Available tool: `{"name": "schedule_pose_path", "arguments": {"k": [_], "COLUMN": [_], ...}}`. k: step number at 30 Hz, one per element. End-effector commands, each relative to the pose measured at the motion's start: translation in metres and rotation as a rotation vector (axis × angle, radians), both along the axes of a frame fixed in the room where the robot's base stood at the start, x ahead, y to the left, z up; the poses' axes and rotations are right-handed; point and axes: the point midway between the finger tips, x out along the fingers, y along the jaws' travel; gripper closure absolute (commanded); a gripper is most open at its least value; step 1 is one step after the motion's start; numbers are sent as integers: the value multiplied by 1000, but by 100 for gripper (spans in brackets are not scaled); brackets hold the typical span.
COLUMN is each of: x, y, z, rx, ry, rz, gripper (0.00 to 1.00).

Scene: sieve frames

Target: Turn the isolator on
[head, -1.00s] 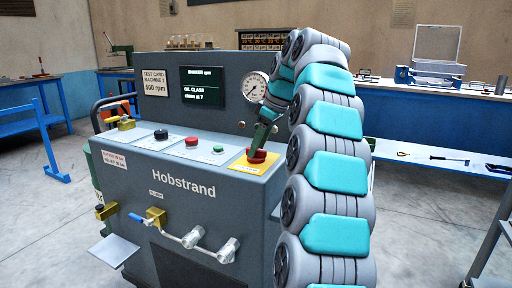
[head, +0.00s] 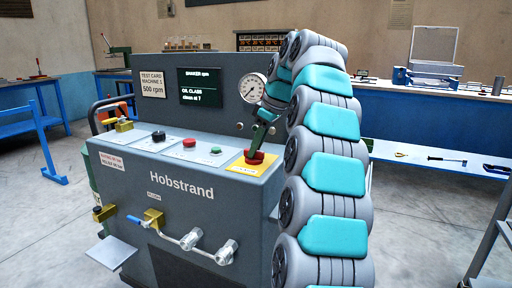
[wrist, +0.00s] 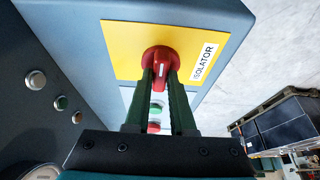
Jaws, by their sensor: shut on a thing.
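The isolator is a red rotary knob (wrist: 162,56) on a yellow plate (wrist: 122,48) labelled ISOLATOR in the wrist view. In the head view the red knob (head: 254,158) sits at the right end of the machine's sloping top, on its yellow plate (head: 238,166). My gripper (wrist: 161,80) has its two green fingers shut on the knob's raised handle, one on each side. In the head view my gripper (head: 256,146) comes down on the knob from above. The fingers hide part of the handle. In the wrist view the handle lies along the line of the fingers.
The grey Hobstrand machine (head: 200,210) carries a green button (head: 215,150), a red button (head: 189,143) and a black knob (head: 160,135) left of the isolator. A pressure gauge (head: 252,88) is on the back panel, close to my arm. Floor is clear left of the machine.

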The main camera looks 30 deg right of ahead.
Motion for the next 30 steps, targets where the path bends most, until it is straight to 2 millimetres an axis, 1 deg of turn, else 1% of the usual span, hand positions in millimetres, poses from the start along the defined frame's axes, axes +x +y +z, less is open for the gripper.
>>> {"name": "schedule_pose_path", "arguments": {"k": [7,11,17,30], "x": [-1,-2,-2,-2], "y": [1,1,2,4], "z": [-1,-1,-1,-1], "rx": [1,1,0,-3], "ry": [3,3,3,1], "rz": [-37,-98,-250,-667], "gripper": [100,100,100,100]}}
